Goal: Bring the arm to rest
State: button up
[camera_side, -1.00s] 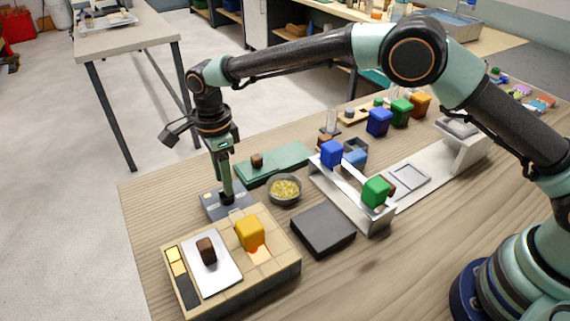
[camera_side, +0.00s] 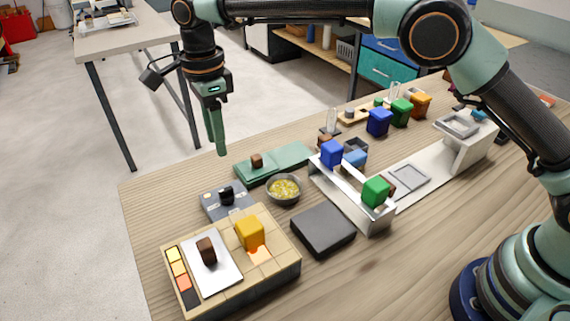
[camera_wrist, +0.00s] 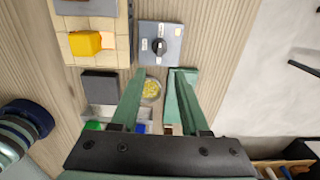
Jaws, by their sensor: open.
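My gripper (camera_side: 217,152) hangs in the air above the table's far left edge, clear of everything below it. In the wrist view its two green fingers (camera_wrist: 155,98) are spread apart with nothing held between them. Below it is a grey panel (camera_side: 211,207) with a black knob (camera_side: 227,196). The panel also shows in the wrist view (camera_wrist: 173,32). Beside it is a tan tiled block (camera_side: 278,276) bearing a silver plate (camera_side: 222,275) with a dark brown block (camera_side: 207,251), a yellow cube (camera_side: 249,232) and a strip of yellow and orange squares (camera_side: 178,268).
A bowl of yellow bits (camera_side: 284,189), a green tray (camera_side: 290,157) and a dark grey slab (camera_side: 323,230) stand mid-table. A white frame (camera_side: 350,205) holds blue and green cubes. Several coloured blocks stand at the back. The table's front right is clear.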

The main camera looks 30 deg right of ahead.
jog(key=s+d+r+n+t, duration=0.1)
jog(key=s+d+r+n, duration=0.25)
jog(key=d+r, duration=0.4)
jog(key=s+d+r+n+t, duration=0.2)
jog(key=d+r+n, duration=0.25)
jog(key=d, duration=0.55)
jog(key=s+d+f+n+t, duration=0.1)
jog(key=s+d+f+n, duration=0.1)
jog(key=s+d+n, duration=0.3)
jog(key=s+d+f+n+t, duration=0.1)
jog(key=s+d+f+n, duration=0.1)
jog(key=s+d+n, duration=0.3)
jog(key=s+d, duration=0.2)
jog(key=s, duration=0.1)
jog(key=shift+s+d+f+t, duration=0.2)
jog(key=shift+s+f+t, duration=0.05)
jog(key=shift+f+t, duration=0.05)
